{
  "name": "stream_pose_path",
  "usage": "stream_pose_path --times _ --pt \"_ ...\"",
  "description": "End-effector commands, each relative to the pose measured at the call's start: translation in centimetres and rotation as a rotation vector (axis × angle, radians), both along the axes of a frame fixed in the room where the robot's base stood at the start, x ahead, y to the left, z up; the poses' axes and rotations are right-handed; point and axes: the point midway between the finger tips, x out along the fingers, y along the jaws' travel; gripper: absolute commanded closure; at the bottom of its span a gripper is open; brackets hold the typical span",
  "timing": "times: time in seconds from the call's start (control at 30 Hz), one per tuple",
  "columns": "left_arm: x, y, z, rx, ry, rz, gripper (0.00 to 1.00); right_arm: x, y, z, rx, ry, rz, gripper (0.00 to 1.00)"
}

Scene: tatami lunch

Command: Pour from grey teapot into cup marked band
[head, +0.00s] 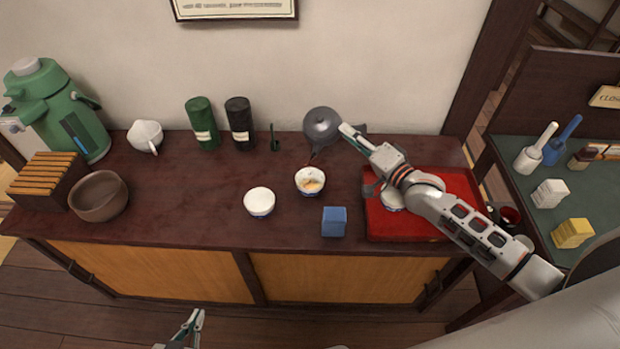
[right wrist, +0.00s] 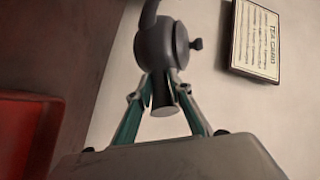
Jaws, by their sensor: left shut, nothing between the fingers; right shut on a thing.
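The grey teapot (head: 321,124) is in the air at the back of the counter. My right gripper (head: 356,133) is shut on its handle; the right wrist view shows the fingers closed around the handle below the teapot (right wrist: 163,42). In that view the lid knob points right. A white cup (head: 310,176) with an orange-brown patch inside stands in front of the teapot. A thin dark streak shows between them; I cannot tell what it is. Another white cup (head: 259,201) with a bluish lower edge stands to the left. My left gripper (head: 198,316) is shut and empty at the bottom edge.
A blue box (head: 334,222) stands near the front edge. A red tray (head: 404,232) lies at right, with a pale cup (head: 391,201) partly hidden under my arm. Two canisters (head: 201,124) (head: 239,124) stand at the back. The counter's left middle is clear.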

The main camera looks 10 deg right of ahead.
Motion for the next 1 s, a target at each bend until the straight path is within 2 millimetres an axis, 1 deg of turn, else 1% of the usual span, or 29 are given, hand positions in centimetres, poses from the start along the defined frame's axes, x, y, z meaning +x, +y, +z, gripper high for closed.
stream_pose_path --times 0.13,1.0 --pt "-0.1 0.0 -0.3 0.001 0.002 0.0 1.0 0.0 -0.1 0.3 -0.002 -0.012 0.0 1.0" --pt "-0.3 0.0 -1.2 0.001 0.008 0.0 1.0 0.1 -0.1 0.5 -0.022 -0.049 -0.001 1.0"
